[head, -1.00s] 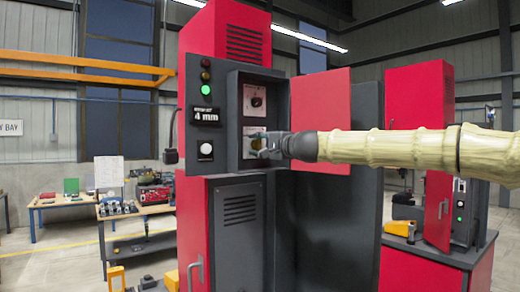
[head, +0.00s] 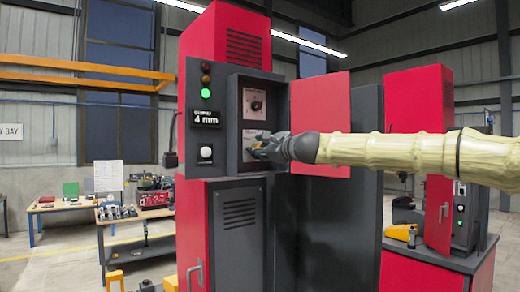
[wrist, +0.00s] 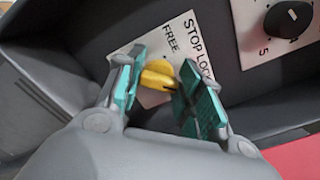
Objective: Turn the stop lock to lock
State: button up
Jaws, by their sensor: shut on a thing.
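The yellow stop lock knob (wrist: 158,75) sits on a white plate (wrist: 180,45) marked STOP LOCK and FREE. My gripper (wrist: 162,88) has its teal-padded fingers on either side of the knob and is shut on it. In the head view my gripper (head: 266,150) reaches in from the right to the lower plate in the recessed panel and hides most of the knob. The FREE mark shows beyond the knob in the wrist view. A lock mark cannot be made out, and the knob's exact setting is unclear.
A black dial (head: 256,105) on its own white plate sits above the stop lock. The recess has dark side walls (head: 233,120). A red door (head: 320,105) stands open at right, behind my arm. A 4 mm display (head: 206,119) and a white button (head: 206,152) are at left.

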jog(key=shift+m, duration=0.3)
jog(key=o, duration=1)
jog(key=v, duration=1.2)
